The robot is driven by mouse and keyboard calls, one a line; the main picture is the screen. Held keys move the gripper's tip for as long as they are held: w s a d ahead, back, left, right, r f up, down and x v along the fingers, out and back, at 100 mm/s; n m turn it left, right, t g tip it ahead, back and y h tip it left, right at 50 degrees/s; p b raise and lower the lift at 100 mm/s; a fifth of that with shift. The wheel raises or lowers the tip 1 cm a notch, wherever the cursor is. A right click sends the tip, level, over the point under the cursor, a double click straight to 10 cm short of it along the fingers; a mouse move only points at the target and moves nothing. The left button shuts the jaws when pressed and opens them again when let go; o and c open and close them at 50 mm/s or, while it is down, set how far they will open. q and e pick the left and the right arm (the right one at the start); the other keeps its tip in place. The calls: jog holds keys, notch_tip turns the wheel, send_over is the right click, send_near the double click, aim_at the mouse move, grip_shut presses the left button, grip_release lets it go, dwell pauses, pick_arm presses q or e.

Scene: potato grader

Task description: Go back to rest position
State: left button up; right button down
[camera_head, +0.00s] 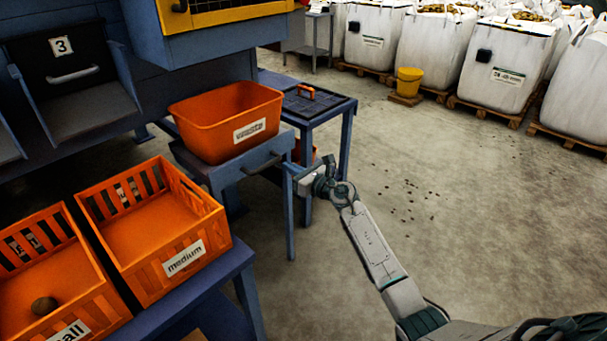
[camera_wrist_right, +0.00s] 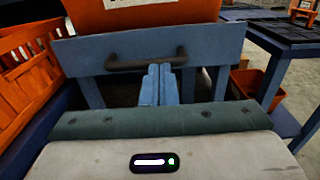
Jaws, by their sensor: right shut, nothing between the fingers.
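My right arm reaches in from the lower right in the head view. Its gripper (camera_head: 291,168) is near the front of the blue stand with the drawer (camera_head: 235,172). In the right wrist view the two blue fingers (camera_wrist_right: 159,72) are pressed together with nothing between them. They point at the dark drawer handle (camera_wrist_right: 128,63), and their tips overlap it in the picture. I cannot tell whether they touch it. My left gripper is not in view.
An orange bin (camera_head: 222,140) stands on the drawer stand. Orange crates, one labelled medium (camera_head: 150,262) and one holding a potato (camera_head: 44,306), are at left. A blue side table (camera_head: 335,112) stands behind. The concrete floor at right is open, with white bulk bags (camera_head: 505,80) beyond.

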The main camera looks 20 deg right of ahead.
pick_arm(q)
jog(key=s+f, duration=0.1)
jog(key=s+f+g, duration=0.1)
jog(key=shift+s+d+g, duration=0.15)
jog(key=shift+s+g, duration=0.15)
pick_arm(e)
jog(key=v, duration=0.4)
jog(key=shift+s+r, duration=0.15)
jog(key=shift+s, duration=0.2)
